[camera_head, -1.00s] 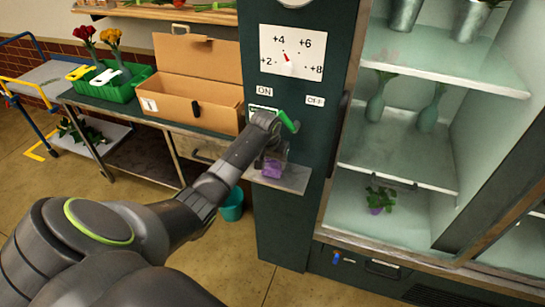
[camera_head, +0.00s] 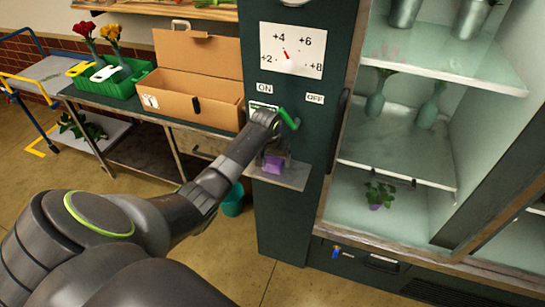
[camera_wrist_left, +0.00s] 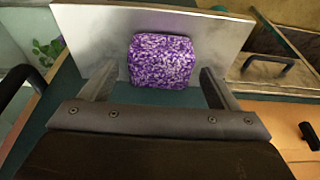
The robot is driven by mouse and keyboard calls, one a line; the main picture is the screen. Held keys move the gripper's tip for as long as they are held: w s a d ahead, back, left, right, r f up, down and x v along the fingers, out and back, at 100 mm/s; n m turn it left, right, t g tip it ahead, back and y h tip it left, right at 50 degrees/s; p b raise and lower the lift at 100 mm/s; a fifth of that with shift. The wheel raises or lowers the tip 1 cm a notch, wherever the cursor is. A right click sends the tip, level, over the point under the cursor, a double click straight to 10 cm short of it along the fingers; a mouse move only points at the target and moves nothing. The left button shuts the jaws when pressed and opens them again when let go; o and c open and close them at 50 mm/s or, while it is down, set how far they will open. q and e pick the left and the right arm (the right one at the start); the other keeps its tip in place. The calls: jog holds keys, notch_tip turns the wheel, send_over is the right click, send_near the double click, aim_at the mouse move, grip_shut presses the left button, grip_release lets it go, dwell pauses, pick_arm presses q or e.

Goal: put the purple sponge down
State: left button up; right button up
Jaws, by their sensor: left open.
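The purple sponge (camera_head: 273,164) rests on a small grey metal shelf (camera_head: 292,178) that juts from the dark green column. In the left wrist view the sponge (camera_wrist_left: 161,61) lies flat on the shelf (camera_wrist_left: 95,25), its near edge close to the shelf's edge. My left gripper (camera_head: 277,152) is at the shelf beside the sponge. In the left wrist view its two fingers (camera_wrist_left: 158,84) are open, one on each side of the sponge, with gaps between them and it. My right gripper is not in view.
A green lever (camera_head: 290,120) sits on the column (camera_head: 275,215) just above my left gripper, with ON and OFF labels and a dial (camera_head: 292,50) higher up. A cooler with glass shelves stands to the right. A cardboard box (camera_head: 190,98) stands on the bench to the left.

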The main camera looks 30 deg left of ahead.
pick_arm(q)
jog(key=shift+f+b, duration=0.1)
jog(key=shift+b, duration=0.25)
jog(key=v, duration=1.7)
jog(key=shift+s+d+r, duration=0.15)
jog(key=shift+s+r, duration=0.05)
jog(key=shift+s, duration=0.15)
